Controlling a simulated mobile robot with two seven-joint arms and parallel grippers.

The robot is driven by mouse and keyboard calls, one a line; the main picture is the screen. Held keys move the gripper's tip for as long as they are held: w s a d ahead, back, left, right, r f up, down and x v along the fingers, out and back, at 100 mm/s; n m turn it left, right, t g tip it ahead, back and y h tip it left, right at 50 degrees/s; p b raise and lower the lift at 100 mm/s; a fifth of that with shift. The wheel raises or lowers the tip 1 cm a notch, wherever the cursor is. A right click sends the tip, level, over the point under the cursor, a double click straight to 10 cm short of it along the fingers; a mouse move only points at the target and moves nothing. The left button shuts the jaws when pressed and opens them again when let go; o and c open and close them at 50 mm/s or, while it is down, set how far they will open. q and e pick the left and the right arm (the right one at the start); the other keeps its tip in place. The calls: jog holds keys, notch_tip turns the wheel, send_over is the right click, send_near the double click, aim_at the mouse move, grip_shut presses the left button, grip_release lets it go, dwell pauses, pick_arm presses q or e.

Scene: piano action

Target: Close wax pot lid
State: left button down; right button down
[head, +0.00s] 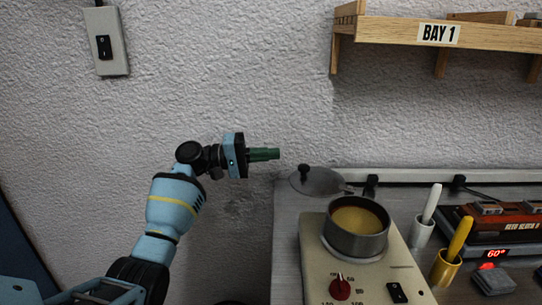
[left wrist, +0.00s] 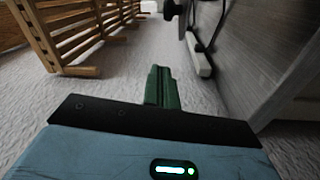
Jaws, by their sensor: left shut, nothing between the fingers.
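The wax pot (head: 357,226) is a round metal pan of yellow wax set on a cream heater base (head: 318,248) with a red dial. Its grey lid (head: 318,181) stands open behind and left of the pot, with a black knob (head: 304,172) on it. My left gripper (head: 279,154) has green fingers, shut and empty, pointing right. In the picture it is just up and left of the knob, apart from it. The green fingers also show in the left wrist view (left wrist: 161,88), with nothing between them. My right gripper is not in view.
A wooden shelf marked BAY 1 (head: 490,35) is on the wall at upper right. Right of the pot are a white-handled tool in a cup (head: 421,230), a yellow-handled one (head: 447,265) and a red-lit device (head: 490,238). A wall switch (head: 106,42) is at upper left.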

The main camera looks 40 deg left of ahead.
aim_at(323, 176)
pick_arm(q)
jog(key=w+d+p, duration=0.1)
jog(key=d+p, duration=0.1)
jog(key=d, duration=0.5)
jog(key=shift+d, duration=0.15)
jog(key=shift+w+f, duration=0.1)
jog(key=shift+f, duration=0.05)
dwell(0.4)
